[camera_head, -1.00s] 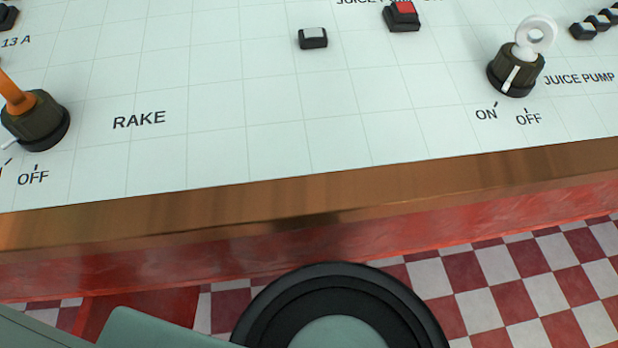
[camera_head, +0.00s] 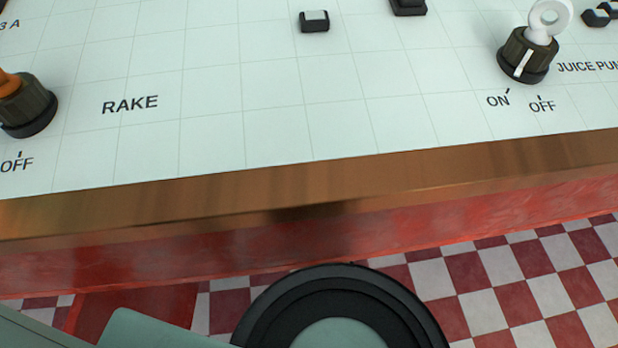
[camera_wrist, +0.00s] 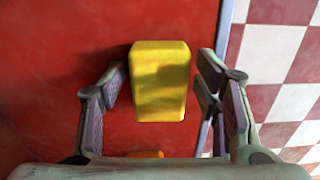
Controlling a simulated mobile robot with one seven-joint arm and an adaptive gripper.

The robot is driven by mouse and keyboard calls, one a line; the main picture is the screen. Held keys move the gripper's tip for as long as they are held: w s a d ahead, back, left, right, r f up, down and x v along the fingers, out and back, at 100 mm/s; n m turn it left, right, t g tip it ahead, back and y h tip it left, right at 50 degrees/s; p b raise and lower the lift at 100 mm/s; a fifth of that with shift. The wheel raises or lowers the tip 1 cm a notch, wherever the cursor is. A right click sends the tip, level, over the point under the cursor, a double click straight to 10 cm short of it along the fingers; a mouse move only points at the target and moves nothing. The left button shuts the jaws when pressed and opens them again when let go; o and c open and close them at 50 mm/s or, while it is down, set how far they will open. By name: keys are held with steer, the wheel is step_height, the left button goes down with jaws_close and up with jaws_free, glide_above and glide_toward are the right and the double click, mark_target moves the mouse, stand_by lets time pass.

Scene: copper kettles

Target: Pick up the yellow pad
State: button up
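The yellow pad (camera_wrist: 160,80) is a rounded yellow block in the wrist view, set against a red surface. My gripper (camera_wrist: 162,85) is open, with one finger to the left of the pad and the other to its right. There is a gap on both sides, and neither finger is seen touching it. A shadow falls across the pad's face. The pad and my gripper do not show in the head view.
A white tiled panel (camera_head: 240,120) with a copper edge (camera_head: 250,195) spans the head view. It carries a RAKE knob (camera_head: 25,105) and a juice pump knob (camera_head: 528,55). An orange thing (camera_wrist: 145,154) shows below the pad. Checkered floor (camera_wrist: 270,70) lies to the right.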

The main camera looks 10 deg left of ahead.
steer(key=c, duration=0.8)
steer(key=shift+o, duration=0.2)
steer(key=shift+r, duration=0.1)
